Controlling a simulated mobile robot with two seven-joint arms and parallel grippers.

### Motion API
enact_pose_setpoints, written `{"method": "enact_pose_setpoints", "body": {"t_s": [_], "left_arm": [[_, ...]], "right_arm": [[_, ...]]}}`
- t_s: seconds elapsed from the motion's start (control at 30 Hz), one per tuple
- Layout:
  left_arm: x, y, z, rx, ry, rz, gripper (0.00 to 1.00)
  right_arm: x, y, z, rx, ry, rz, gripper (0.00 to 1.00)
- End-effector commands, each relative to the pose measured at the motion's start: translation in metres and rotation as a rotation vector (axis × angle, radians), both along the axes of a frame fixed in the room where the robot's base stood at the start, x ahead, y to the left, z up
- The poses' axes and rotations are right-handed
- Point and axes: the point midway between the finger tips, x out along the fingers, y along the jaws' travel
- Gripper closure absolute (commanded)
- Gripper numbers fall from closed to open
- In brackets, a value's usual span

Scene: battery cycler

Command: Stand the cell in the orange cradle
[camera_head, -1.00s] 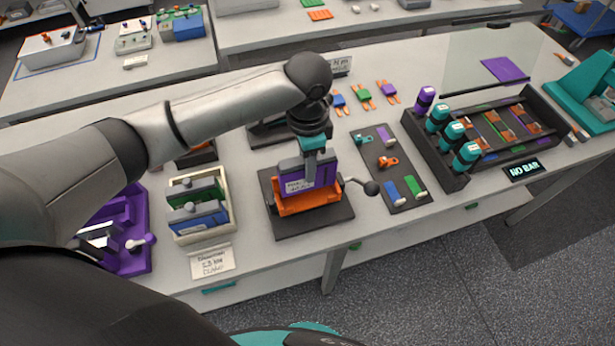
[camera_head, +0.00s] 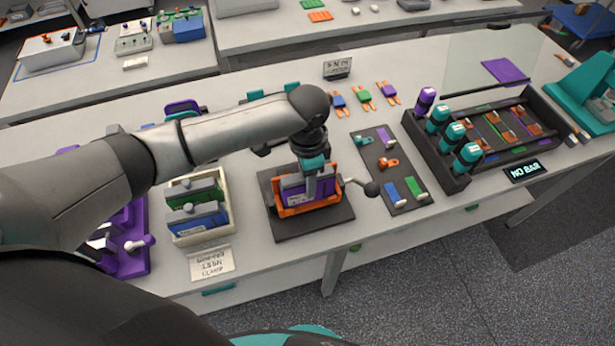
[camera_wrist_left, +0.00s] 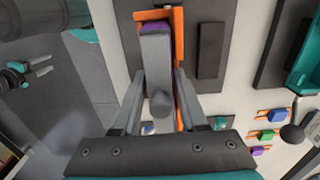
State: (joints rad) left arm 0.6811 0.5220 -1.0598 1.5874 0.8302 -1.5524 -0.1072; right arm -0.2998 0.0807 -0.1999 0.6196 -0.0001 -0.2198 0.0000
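The purple cell (camera_head: 292,190) is upright in the orange cradle (camera_head: 310,205), low between its walls, with a white label facing front. My left gripper (camera_head: 311,190) is above it, fingers pointing down. In the left wrist view, its fingers (camera_wrist_left: 157,80) are on both sides of the cell's grey top block (camera_wrist_left: 156,55), close against it. The orange cradle wall (camera_wrist_left: 179,35) shows beside the cell there. The cell's lower part is hidden by the cradle. My right gripper (camera_wrist_left: 45,67) shows at the left edge of the left wrist view, away over the floor, its fingers apart and empty.
The cradle sits on a dark base plate (camera_head: 335,222) with a ball-ended lever (camera_head: 372,188) on its right. A cream box (camera_head: 228,212) of green and blue cells stands left. A dark tool mat (camera_head: 405,205) lies right. A label card (camera_head: 211,262) is at the front edge.

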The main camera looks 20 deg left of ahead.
Motion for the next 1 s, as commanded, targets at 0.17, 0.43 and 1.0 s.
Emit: {"method": "enact_pose_setpoints", "body": {"t_s": [0.17,0.43,1.0], "left_arm": [[0.0,0.0,0.0,0.0,0.0,0.0,0.36],[0.0,0.0,0.002,0.0,-0.001,0.0,0.35],[0.001,0.0,0.101,-0.001,-0.003,-0.001,0.35]], "right_arm": [[0.0,0.0,0.0,0.0,-0.001,0.0,0.5],[0.001,0.0,0.0,0.0,-0.001,-0.001,0.5],[0.001,0.0,0.009,0.0,-0.001,-0.001,0.5]]}}
